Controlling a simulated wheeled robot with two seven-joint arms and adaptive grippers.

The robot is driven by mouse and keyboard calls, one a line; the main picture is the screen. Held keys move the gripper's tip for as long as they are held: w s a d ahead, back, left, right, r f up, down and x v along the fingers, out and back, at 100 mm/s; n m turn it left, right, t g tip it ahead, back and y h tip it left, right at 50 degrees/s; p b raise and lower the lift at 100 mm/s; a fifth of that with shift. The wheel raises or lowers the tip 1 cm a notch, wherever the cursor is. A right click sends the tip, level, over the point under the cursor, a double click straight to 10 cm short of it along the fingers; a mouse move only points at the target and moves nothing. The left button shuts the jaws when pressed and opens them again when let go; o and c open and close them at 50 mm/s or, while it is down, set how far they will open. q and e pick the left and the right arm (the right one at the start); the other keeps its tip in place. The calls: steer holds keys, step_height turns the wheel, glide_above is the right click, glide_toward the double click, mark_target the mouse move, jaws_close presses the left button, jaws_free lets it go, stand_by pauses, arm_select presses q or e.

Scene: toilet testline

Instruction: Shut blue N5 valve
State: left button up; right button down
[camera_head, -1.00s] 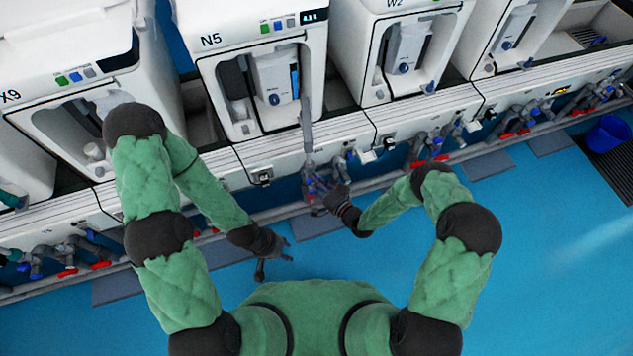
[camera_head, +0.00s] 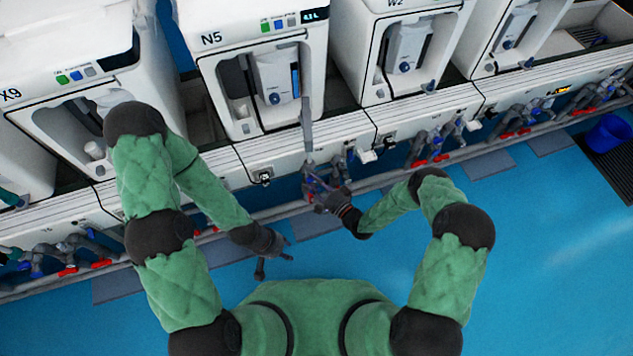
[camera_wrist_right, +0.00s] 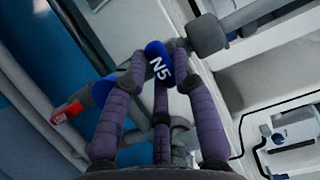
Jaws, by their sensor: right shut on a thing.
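The blue valve handle marked N5 (camera_wrist_right: 158,64) sits between the fingers of my right gripper (camera_wrist_right: 160,80) in the right wrist view. The fingers are shut on it, and its label faces the camera. In the head view my right gripper (camera_head: 325,199) is at the pipes below the N5 machine (camera_head: 232,72) and hides most of the handle. My left gripper (camera_head: 274,254) hangs lower and to the left, over the floor. Its fingers are spread open and hold nothing.
Grey pipes with red and blue handles run along the bench front. A red handle (camera_wrist_right: 67,112) shows left of the N5 handle in the right wrist view. A blue bucket (camera_head: 608,134) stands far right. The blue floor (camera_head: 540,250) is clear at the right.

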steer(key=shift+f, duration=0.1)
steer(key=c, duration=1.3)
jaws_free()
steer(key=shift+o, duration=0.2)
steer(key=shift+d, duration=0.1)
steer(key=v, duration=1.2)
